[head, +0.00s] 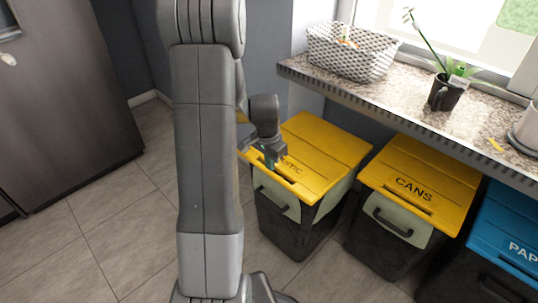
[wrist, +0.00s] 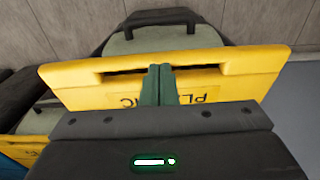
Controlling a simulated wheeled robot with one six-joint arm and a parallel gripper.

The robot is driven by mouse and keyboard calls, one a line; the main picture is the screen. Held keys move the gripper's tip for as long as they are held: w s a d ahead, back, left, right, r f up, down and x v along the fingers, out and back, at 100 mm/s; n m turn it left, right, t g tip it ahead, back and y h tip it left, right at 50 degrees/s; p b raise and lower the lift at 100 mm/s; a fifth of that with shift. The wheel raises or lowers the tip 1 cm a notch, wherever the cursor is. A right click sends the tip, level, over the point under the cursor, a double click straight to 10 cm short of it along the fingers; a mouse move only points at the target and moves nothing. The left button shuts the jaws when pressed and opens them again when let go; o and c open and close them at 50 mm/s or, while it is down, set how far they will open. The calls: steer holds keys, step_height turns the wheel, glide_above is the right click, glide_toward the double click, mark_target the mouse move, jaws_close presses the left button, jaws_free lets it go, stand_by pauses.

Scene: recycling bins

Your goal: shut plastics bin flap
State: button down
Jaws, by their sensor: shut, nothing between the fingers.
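The plastics bin (head: 292,225) is dark with a pale front panel and a yellow top, left of the cans bin. Its yellow flap (head: 293,180) carries partly hidden PLASTIC lettering; it lies roughly in line with the top, and I cannot tell whether it is fully down. My gripper (head: 270,160) is over the flap's left part, fingers pointing down. In the wrist view, my shut, empty green fingers (wrist: 158,82) are in front of the yellow flap (wrist: 230,72), by its dark slot, covering part of the lettering. I cannot tell whether they touch it.
The cans bin (head: 415,187) and a blue paper bin (head: 515,225) stand to the right. A stone counter (head: 430,115) overhangs the bins' rear, bearing a woven basket (head: 350,52) and a potted plant (head: 446,92). Tiled floor (head: 120,235) is clear at left.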

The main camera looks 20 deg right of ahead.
steer(key=shift+f, duration=0.7)
steer(key=shift+s+a+f+b, duration=0.15)
steer(key=shift+f+b, duration=0.35)
steer(key=shift+f, duration=0.25)
steer(key=shift+w+a+f+b, duration=0.1)
steer(key=shift+f+b, duration=0.35)
steer(key=shift+f, duration=0.3)
steer(key=shift+r+p, duration=0.45)
steer(key=shift+r, duration=0.1)
step_height(320, 180, up, 13)
steer(key=p, duration=0.5)
glide_above(269, 174)
steer(key=s+a, duration=0.1)
steer(key=a, duration=0.2)
steer(key=shift+d, duration=0.2)
steer(key=shift+f, duration=0.1)
